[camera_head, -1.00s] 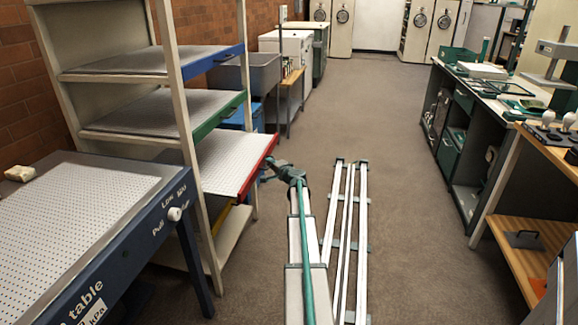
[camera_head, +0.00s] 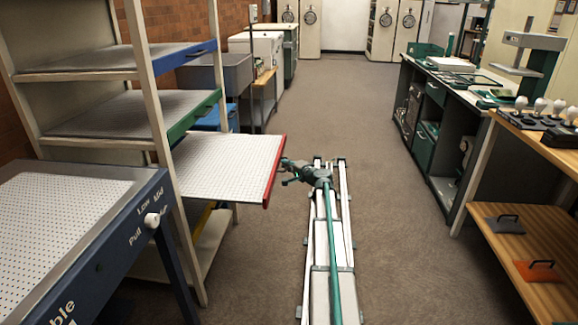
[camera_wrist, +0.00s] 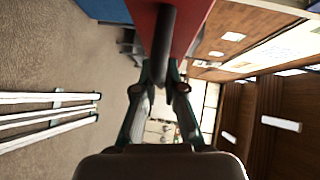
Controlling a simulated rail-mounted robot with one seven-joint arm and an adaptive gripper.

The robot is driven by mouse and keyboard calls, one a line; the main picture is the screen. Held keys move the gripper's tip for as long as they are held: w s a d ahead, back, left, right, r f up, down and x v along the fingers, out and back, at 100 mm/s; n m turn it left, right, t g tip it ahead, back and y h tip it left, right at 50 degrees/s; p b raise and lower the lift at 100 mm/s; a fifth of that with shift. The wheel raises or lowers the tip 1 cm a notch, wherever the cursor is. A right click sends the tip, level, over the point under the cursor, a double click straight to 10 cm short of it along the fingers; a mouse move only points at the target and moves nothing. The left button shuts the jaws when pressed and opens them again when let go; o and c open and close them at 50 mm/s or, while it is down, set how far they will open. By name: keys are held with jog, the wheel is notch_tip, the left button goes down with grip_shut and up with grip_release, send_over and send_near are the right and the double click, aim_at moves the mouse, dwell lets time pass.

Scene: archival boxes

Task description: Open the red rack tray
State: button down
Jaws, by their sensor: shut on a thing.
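The red rack tray (camera_head: 222,160), a white perforated shelf with a red front edge, sticks well out of the rack to the right. My gripper (camera_head: 287,171) is at its red front, on the right side. In the wrist view, the tray's red front (camera_wrist: 192,27) is at the top, with a dark bar handle (camera_wrist: 163,42) across it. My gripper (camera_wrist: 168,78) is shut on this handle, its two fingers around the bar's lower end. The exact finger contact is partly hidden by the bar.
A green-edged tray (camera_head: 140,112) and a blue-edged tray (camera_head: 120,57) sit above in the rack. A blue-framed table (camera_head: 150,200) stands at front left. A workbench (camera_head: 437,120) and wooden shelves (camera_head: 530,250) line the right. Open floor lies between.

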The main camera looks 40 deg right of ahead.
jog(key=c, duration=1.2)
grip_release()
jog(key=shift+c, duration=0.2)
jog(key=s+r, duration=0.1)
jog(key=s, duration=1.1)
jog(key=shift+a+r, duration=0.2)
jog(key=shift+r, duration=0.15)
